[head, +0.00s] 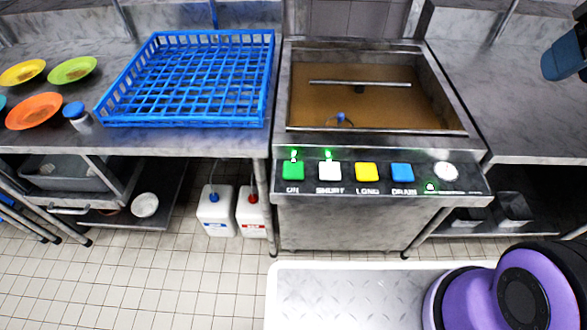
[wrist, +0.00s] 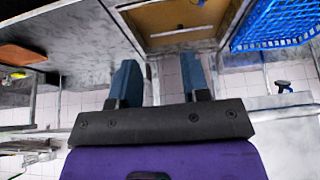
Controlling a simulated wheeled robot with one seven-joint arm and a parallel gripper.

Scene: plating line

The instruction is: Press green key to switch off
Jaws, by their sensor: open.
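The green key (head: 293,171) sits at the left end of the machine's front panel (head: 350,185), above the word "ON". A small green light is lit just above it, and another is lit above the white key (head: 329,171). A yellow key (head: 366,172) and a blue key (head: 402,173) follow to the right. My gripper (head: 566,55) shows partly at the right edge of the head view, far from the green key. In the wrist view my gripper (wrist: 161,80) is open, with nothing between its blue fingers. The keys are not visible there.
Behind the panel is an open basin (head: 400,100) of brown liquid with a metal bar. A blue rack (head: 190,85) stands on the left counter, with plates (head: 35,110) beside it. A round silver knob (head: 446,171) is at the panel's right. Two jugs (head: 216,212) stand below.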

